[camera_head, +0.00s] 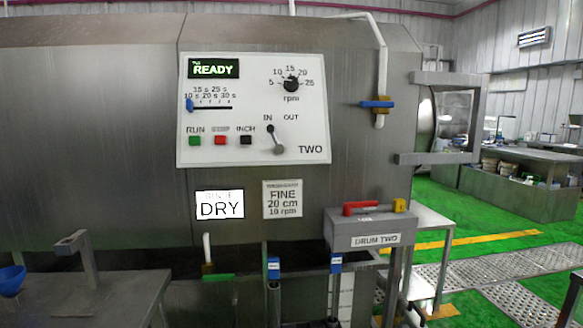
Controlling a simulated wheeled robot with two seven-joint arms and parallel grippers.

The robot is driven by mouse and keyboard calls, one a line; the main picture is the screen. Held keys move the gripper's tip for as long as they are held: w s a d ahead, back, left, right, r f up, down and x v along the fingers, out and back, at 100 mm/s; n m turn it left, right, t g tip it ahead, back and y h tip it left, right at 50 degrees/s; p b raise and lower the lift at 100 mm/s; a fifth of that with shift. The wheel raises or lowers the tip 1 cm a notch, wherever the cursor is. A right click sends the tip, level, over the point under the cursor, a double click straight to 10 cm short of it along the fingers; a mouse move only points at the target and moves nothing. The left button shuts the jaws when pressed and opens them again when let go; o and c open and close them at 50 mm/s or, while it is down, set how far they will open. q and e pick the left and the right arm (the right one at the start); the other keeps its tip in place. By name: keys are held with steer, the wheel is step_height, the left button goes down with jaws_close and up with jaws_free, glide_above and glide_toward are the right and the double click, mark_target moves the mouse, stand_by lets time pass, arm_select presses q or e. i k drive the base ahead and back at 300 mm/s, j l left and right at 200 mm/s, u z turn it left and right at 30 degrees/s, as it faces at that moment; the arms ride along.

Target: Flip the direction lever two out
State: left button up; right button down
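The direction lever (275,139) is on the white control panel (240,150) marked TWO, at its lower right. Its pivot is low, and its dark knob tilts up and left, at the IN label (268,117). The OUT label (290,117) is up and right of the pivot. The panel display (213,69) reads READY. Neither of my grippers is in view.
Green, red and black buttons (246,140) sit left of the lever, with an rpm dial (291,85) above. A grey DRUM TWO box (362,232) with a red handle juts out below right. A metal table (70,295) stands lower left.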

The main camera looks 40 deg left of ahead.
mark_target(279, 148)
steer(key=i+j+u, duration=0.1)
steer(key=u, duration=0.35)
steer(key=i+u, duration=0.25)
steer(key=u, duration=0.2)
steer(key=i+u, duration=0.15)
steer(key=u, duration=0.3)
steer(key=i+l+u, duration=0.15)
steer(key=u, duration=0.3)
steer(key=i+l+u, duration=0.15)
steer(key=u, duration=0.3)
